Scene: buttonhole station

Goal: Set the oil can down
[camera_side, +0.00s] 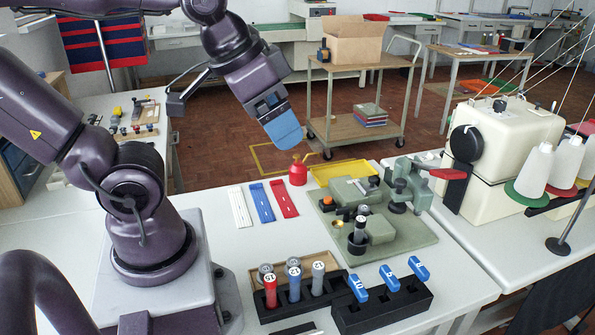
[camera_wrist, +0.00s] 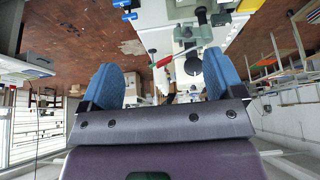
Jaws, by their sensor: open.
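The red oil can (camera_side: 298,172) stands upright on the white table, between the red strip and the yellow tray. Nothing is holding it. My gripper (camera_side: 283,128) has blue fingers and is above the table, up and slightly left of the oil can, clear of it. In the wrist view my gripper (camera_wrist: 166,82) shows its two blue fingers wide apart, with nothing gripped between them. I cannot pick out the oil can with certainty in the wrist view.
A yellow tray (camera_side: 344,172) lies right of the can. White, blue and red strips (camera_side: 262,202) lie to its left. A green fixture plate (camera_side: 408,245) with metal parts is in front. A cream sewing machine (camera_side: 505,140) stands at the right. Black tool blocks (camera_side: 383,308) sit at the front.

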